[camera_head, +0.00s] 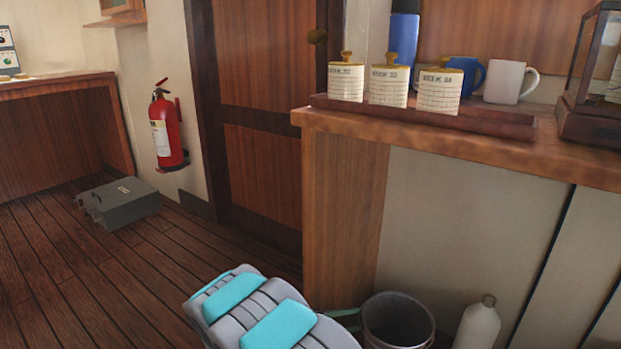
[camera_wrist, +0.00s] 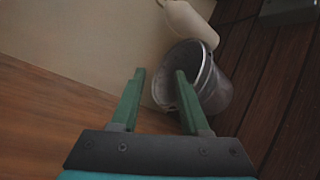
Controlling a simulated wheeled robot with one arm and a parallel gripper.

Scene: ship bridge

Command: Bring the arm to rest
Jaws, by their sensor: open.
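My arm (camera_head: 265,315) reaches in from the bottom of the head view, low beside the wooden end of the counter. In the wrist view my gripper (camera_wrist: 159,75) is open, its two green fingers apart with nothing between them. The fingers point toward a grey metal bucket (camera_wrist: 217,88) on the floor, and the right finger overlaps the bucket in the picture. I cannot tell whether it touches. In the head view the bucket (camera_head: 398,322) stands just right of my gripper, which is mostly hidden there behind my arm.
A white bottle (camera_head: 478,324) stands right of the bucket. A grey case (camera_head: 120,203) lies on the floor at left, near a red extinguisher (camera_head: 168,135). Floor between is clear.

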